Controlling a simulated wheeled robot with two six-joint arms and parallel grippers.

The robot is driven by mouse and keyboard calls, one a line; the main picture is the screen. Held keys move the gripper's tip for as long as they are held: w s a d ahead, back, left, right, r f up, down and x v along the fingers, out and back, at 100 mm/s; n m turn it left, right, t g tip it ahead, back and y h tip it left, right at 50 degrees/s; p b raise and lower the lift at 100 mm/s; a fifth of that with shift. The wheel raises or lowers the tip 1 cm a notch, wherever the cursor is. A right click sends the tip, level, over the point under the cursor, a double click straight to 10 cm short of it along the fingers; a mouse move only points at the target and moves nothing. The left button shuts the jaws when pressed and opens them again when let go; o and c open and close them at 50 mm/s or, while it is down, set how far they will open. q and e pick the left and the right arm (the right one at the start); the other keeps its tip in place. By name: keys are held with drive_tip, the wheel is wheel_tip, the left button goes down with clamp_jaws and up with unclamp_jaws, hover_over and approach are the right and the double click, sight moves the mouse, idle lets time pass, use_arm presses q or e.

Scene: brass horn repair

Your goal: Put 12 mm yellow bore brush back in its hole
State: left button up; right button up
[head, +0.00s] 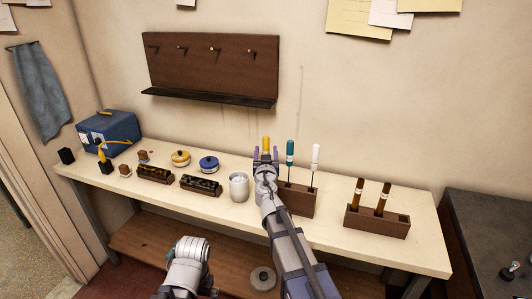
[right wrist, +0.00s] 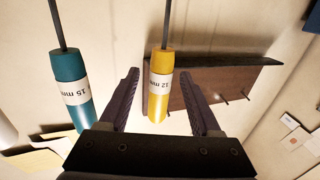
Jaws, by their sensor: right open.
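The 12 mm yellow bore brush (head: 266,142) stands upright at the left end of the dark brush block (head: 302,203). In the right wrist view its yellow handle (right wrist: 160,82) with a "12 mm" label is between my right gripper's spread fingers, with gaps on both sides. My right gripper (head: 266,156) is open around the handle. The brush's lower end is hidden behind my gripper and arm in the head view, so I cannot tell whether it sits in a hole. My left gripper is not in view.
A teal 15 mm brush (head: 290,152) stands close to the right of the yellow one, then a white-handled brush (head: 315,156). A metal cup (head: 239,187) is left of the block. Another block (head: 377,222) with two brown-handled tools is further right.

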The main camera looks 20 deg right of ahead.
drive_tip(key=v, duration=0.8)
idle(0.5)
drive_tip(key=s+a+f+g+h, duration=0.1)
drive_tip(key=s+a+f+g, duration=0.1)
drive_tip(key=s+f+g, duration=0.5)
drive_tip(key=s+a+f+g, duration=0.25)
drive_tip(key=s+f, duration=0.35)
drive_tip(key=f, duration=0.3)
drive_tip(key=s+a+f+n+g+y, duration=0.2)
drive_tip(key=s+a+f+n+g, duration=0.1)
drive_tip(key=s, duration=0.4)
drive_tip(key=s+a+f+n+g+y, duration=0.2)
drive_tip(key=s+a+f+n+g, duration=0.1)
drive_tip(key=s+a+g, duration=0.2)
drive_tip(key=s+a, duration=0.2)
drive_tip(key=s, duration=0.1)
drive_tip(key=shift+s+n, duration=0.2)
drive_tip(key=shift+n, duration=0.2)
